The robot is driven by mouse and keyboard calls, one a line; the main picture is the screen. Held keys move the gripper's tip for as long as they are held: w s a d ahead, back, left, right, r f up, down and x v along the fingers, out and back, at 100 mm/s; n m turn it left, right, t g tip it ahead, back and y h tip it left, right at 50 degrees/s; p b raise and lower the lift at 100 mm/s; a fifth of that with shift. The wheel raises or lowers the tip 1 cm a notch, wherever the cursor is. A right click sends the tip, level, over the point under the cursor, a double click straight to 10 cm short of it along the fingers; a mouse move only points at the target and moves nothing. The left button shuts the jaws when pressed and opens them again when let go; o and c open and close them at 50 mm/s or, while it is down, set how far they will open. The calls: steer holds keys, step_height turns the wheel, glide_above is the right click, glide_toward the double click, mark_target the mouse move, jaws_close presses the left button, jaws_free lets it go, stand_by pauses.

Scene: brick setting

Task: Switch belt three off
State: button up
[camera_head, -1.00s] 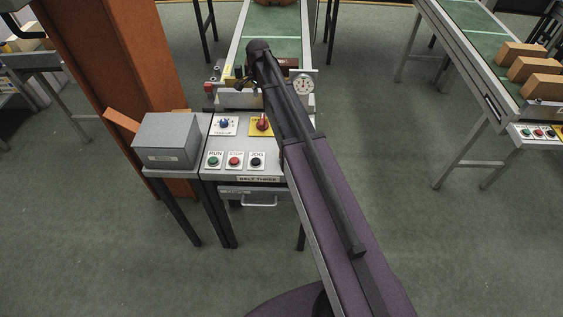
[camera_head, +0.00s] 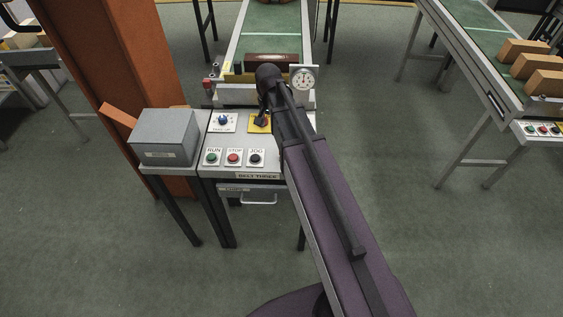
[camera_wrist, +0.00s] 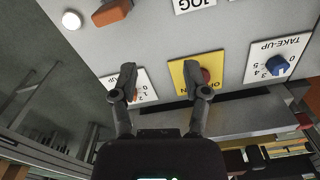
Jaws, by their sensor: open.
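The belt three panel (camera_head: 220,172) stands in the middle of the head view, with a "BELT THREE" label (camera_head: 257,176). Its yellow ON/OFF plate (camera_head: 255,124) is partly covered by my gripper (camera_head: 262,120). In the wrist view, the yellow plate (camera_wrist: 184,74) carries a red rotary knob (camera_wrist: 205,76). My gripper (camera_wrist: 164,82) is open and empty, its right finger close beside or over the knob; contact is unclear.
Green RUN (camera_head: 212,155), red STOP (camera_head: 234,155) and black JOG (camera_head: 256,156) buttons line the panel front. The blue TAKE-UP knob (camera_head: 223,120) is left of the gripper. A grey box (camera_head: 165,138), an orange post (camera_head: 105,70) and a dial gauge (camera_head: 303,78) stand close.

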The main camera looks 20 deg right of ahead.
steer(key=s+f+n+b, duration=0.2)
steer(key=s+n, duration=0.4)
steer(key=s, duration=0.8)
steer(key=shift+s+f+b, duration=0.2)
steer(key=shift+f+b, duration=0.2)
steer(key=shift+f, duration=0.1)
steer(key=shift+a, duration=0.1)
steer(key=w+r+m+p, duration=0.1)
steer(key=w+r+p, duration=0.2)
steer(key=w, duration=1.1)
steer(key=w+r+m+p, duration=0.2)
steer(key=w+r+p, duration=0.1)
steer(key=w, duration=1.2)
steer(key=shift+m, duration=0.3)
steer(key=shift+w+f, duration=0.1)
steer(key=shift+f, duration=0.05)
step_height(320, 180, down, 13)
steer(key=b, duration=1.3)
steer(key=shift+f+b, duration=0.15)
steer(key=shift+b, duration=0.15)
jaws_close()
